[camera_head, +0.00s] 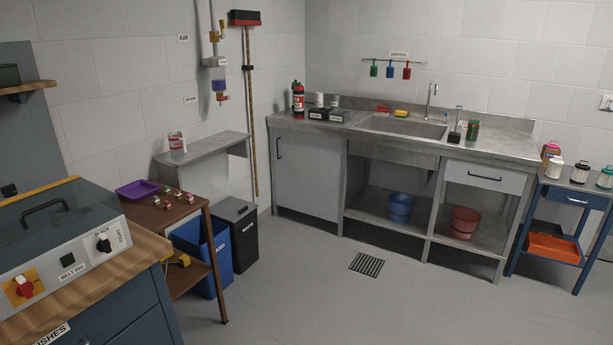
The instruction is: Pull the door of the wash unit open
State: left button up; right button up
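The wash unit (345,132) is a grey metal unit with a sink against the back wall. Its door (308,175) is a flat grey panel at the unit's left end and looks shut. A dark upright handle (279,148) sits near the door's left edge. Neither of my grippers shows in the head view, and no part of my arms is visible.
Grey floor with a drain grate (367,264) lies clear before the unit. A black bin (236,234), a blue bin (200,257) and a brown shelf table (207,215) stand left of the door. A blue trolley (565,200) stands right.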

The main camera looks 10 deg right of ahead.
aim_at(308, 165)
jog(key=z, duration=0.5)
jog(key=i, duration=5.85)
jog(key=u, duration=0.3)
